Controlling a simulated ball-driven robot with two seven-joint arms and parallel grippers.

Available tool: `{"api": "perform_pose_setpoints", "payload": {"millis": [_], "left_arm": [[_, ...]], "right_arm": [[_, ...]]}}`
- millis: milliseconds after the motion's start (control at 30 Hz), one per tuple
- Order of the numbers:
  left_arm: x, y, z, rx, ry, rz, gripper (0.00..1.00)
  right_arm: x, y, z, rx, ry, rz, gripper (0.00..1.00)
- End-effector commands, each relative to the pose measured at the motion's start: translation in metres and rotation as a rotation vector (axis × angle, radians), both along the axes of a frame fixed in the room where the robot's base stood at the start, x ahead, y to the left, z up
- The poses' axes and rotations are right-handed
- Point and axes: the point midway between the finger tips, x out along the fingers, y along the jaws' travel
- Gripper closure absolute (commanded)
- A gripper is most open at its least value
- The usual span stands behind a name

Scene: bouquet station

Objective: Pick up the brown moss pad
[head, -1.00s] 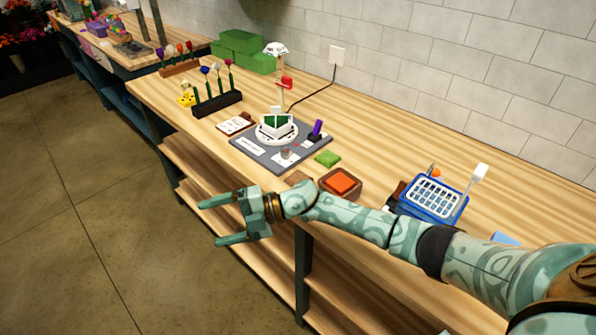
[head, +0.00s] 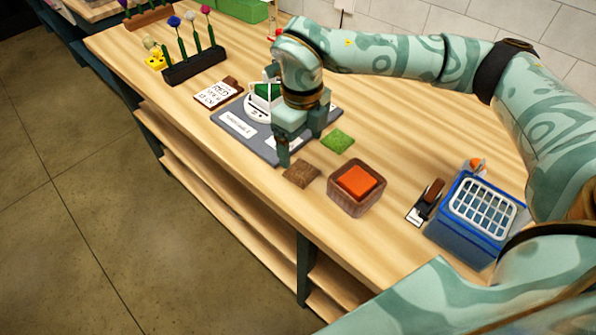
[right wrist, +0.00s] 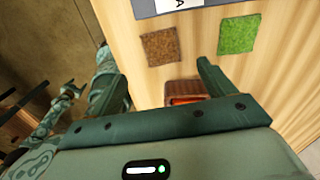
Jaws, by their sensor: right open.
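The brown moss pad (head: 302,173) is a flat, rough square lying on the wooden bench near its front edge. It also shows whole in the right wrist view (right wrist: 160,46), beyond and between the fingertips. My right gripper (head: 301,143) points down above the bench, just behind the pad in the head view. Its jaws are open and empty, with two fingers spread in the right wrist view (right wrist: 158,82). They appear apart from the pad. My left gripper does not show in the head view.
A green moss pad (head: 337,141) lies right of the brown one. A wooden box with an orange top (head: 357,188) stands close in front. The grey board (head: 233,124) is behind and left. A blue basket (head: 470,220) stands farther right. Bare bench lies left of the brown pad.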

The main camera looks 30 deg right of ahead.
Motion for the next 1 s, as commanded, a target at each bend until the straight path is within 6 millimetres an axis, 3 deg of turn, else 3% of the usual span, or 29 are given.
{"api": "perform_pose_setpoints", "payload": {"millis": [100, 267, 600, 833, 1000], "left_arm": [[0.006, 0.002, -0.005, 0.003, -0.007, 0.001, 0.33], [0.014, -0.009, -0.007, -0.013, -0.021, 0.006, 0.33], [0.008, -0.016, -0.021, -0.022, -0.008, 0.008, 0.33], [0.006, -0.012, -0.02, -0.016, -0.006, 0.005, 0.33], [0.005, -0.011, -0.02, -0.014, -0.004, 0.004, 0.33]], "right_arm": [[0.0, 0.0, -0.02, 0.0, 0.002, -0.002, 0.18], [0.0, 0.0, -0.028, 0.001, -0.001, -0.001, 0.18], [-0.004, 0.001, -0.077, 0.001, 0.003, -0.002, 0.18], [-0.003, 0.001, -0.078, 0.001, -0.001, -0.001, 0.18], [-0.003, 0.001, -0.077, 0.001, -0.001, -0.001, 0.65]]}}
